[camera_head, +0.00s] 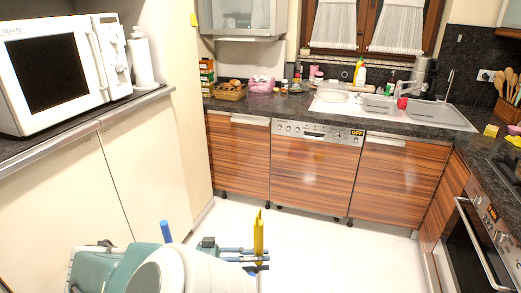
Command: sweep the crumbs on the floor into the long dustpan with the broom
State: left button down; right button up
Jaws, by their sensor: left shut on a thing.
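My left gripper (246,255) shows at the bottom of the head view, beside my white and teal arm. It is shut on a thin yellow upright piece (259,236), which stands at its fingertips. I cannot tell whether this piece belongs to the broom or to the dustpan. A short blue rod end (166,232) sticks up left of the gripper, and its lower part is hidden behind my arm. The pale floor (345,257) shows no crumbs that I can make out. No broom head or dustpan pan shows. My right gripper is not in view.
Wood-grain cabinets (237,160) and a dishwasher (312,170) line the back. An oven (470,245) stands at the right. A cream cabinet (150,160) under a microwave (55,70) closes the left side. The floor between them looks open.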

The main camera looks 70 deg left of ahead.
pick_arm(q)
jog(key=shift+s+a+r+b, duration=0.1)
jog(key=shift+s+a+b, duration=0.35)
jog(key=shift+s+a, duration=0.65)
jog(key=shift+s, duration=0.1)
jog(key=shift+s+a+b, duration=0.65)
jog(key=shift+s+a, duration=0.15)
jog(key=shift+s, duration=0.35)
jog(key=shift+s+a, duration=0.35)
jog(key=shift+s, duration=0.05)
